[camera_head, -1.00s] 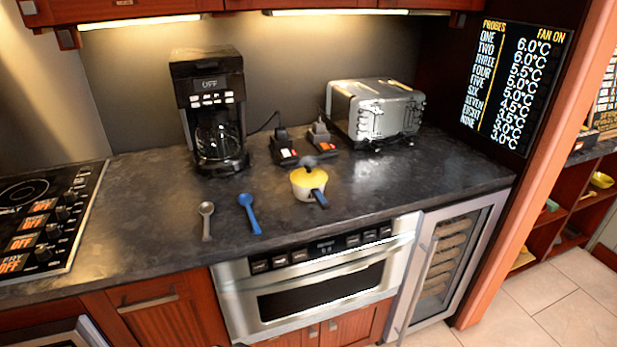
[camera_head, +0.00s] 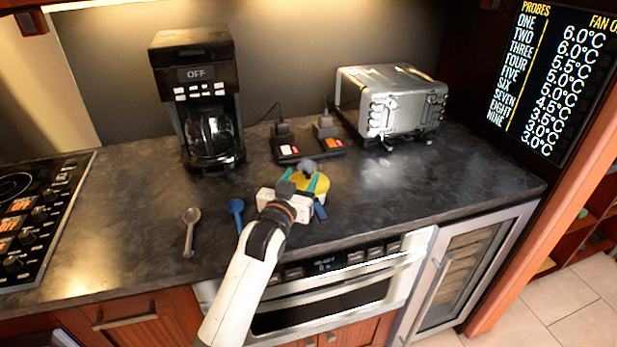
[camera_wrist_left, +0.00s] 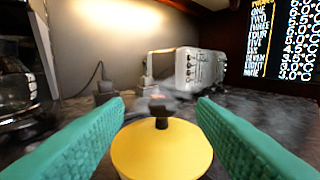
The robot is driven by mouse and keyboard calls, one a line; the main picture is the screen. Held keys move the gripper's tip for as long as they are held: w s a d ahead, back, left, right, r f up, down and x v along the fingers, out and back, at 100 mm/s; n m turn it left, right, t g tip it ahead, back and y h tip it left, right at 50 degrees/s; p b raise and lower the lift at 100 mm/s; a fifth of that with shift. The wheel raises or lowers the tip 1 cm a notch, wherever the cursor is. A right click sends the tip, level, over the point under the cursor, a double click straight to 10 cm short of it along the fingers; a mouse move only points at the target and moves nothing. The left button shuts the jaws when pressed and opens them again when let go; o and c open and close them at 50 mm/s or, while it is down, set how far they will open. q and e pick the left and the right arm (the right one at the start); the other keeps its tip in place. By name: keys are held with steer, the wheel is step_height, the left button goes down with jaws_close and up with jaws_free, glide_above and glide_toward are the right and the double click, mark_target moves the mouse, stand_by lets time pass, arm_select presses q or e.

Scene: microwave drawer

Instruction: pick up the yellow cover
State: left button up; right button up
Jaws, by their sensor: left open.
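The yellow cover (camera_wrist_left: 162,148) is a round lid with a dark knob (camera_wrist_left: 160,112) on top. In the head view the yellow cover (camera_head: 318,184) sits on a small pot with a blue handle (camera_head: 320,212), partly hidden by my gripper. My left gripper (camera_head: 308,180) has come over the counter to the pot, with its green fingers apart. In the left wrist view the two green fingers (camera_wrist_left: 160,118) stand open on either side of the cover and its knob, with nothing held between them. My right gripper is not in view.
A coffee maker (camera_head: 200,95) and a toaster (camera_head: 392,105) stand at the back. A grey spoon (camera_head: 190,228) and a blue spoon (camera_head: 235,207) lie to the left. The counter right of the pot is clear.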

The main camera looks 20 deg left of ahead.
mark_target(306, 172)
arm_select(q)
steer(key=shift+w+f, duration=0.15)
steer(key=shift+w, duration=0.45)
steer(key=shift+w+f, duration=0.15)
steer(key=shift+w, duration=0.4)
steer(key=shift+w+d+r+p, duration=0.1)
steer(key=shift+w+p, duration=0.3)
steer(key=shift+w, duration=0.75)
steer(key=shift+w+d+f, duration=0.1)
steer(key=shift+w+f, duration=0.1)
steer(key=shift+w, duration=1.3)
steer(key=shift+s, duration=0.1)
steer(key=c, duration=0.8)
steer(key=shift+c, duration=1.2)
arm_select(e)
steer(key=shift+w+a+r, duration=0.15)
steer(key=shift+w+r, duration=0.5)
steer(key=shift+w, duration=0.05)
